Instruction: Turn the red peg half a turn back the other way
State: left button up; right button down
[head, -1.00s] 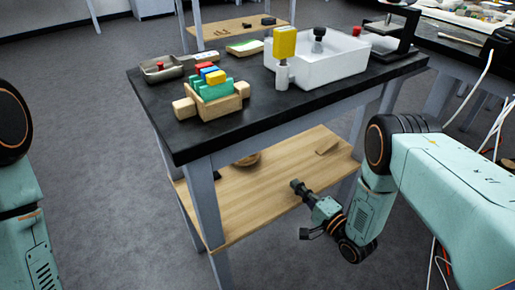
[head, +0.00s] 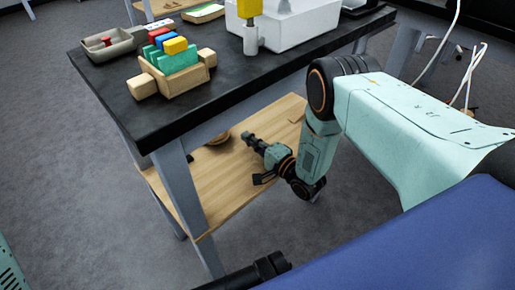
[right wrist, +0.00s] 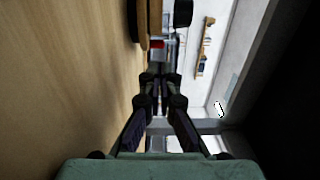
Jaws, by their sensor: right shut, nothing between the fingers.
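A small red knob-like piece (head: 106,41) stands in a grey tray (head: 90,52) on the black tabletop, far left in the head view. A wooden holder (head: 190,77) beside it carries teal pieces and red, blue and yellow blocks. Which red piece is the peg I cannot tell. My right gripper (head: 250,139) is low, over the wooden shelf under the table, shut and empty. In the right wrist view its fingers (right wrist: 157,78) are together, with a small red patch (right wrist: 157,44) beyond them. My left gripper is out of view.
The black tabletop (head: 225,95) overhangs the wooden shelf (head: 200,180). A round wooden thing (head: 219,138) lies on the shelf near my right gripper. Table legs (head: 178,185) frame the shelf.

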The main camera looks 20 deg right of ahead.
jog(key=b+x, duration=0.2)
jog(key=x, duration=0.5)
jog(key=shift+a+b, duration=0.1)
jog(key=shift+b, duration=0.3)
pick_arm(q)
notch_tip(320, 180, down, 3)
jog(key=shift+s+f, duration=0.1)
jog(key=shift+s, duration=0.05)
pick_arm(e)
jog(key=shift+w, duration=0.1)
